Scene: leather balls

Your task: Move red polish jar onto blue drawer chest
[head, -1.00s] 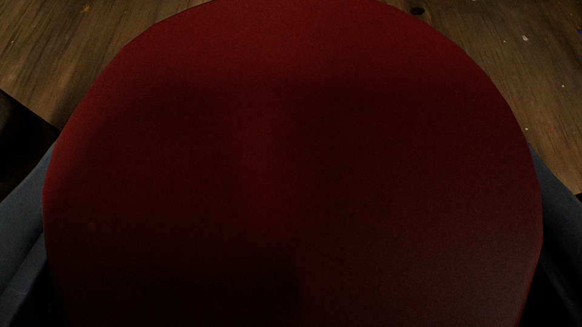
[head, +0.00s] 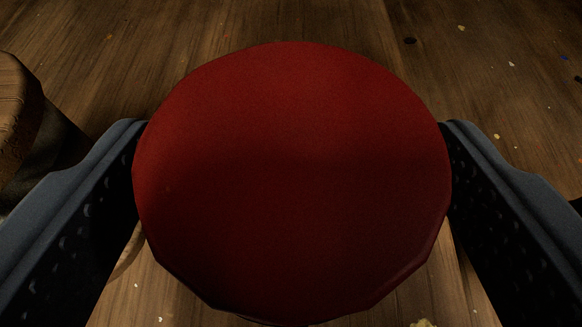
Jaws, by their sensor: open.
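The red polish jar (head: 292,180) fills the middle of the head view, seen from above as a dark red round top. My gripper (head: 292,150) is open, with one finger on the left and one on the right of the jar. The fingertips lie close to the jar's sides; I cannot tell whether they touch it. The jar's lower body is hidden beneath its top. The blue drawer chest is not in view.
The jar is above a brown wooden surface (head: 300,22) with small scattered specks and scraps. A brown wooden object (head: 18,105) stands at the left edge, close to the left finger. The surface behind the jar looks mostly clear.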

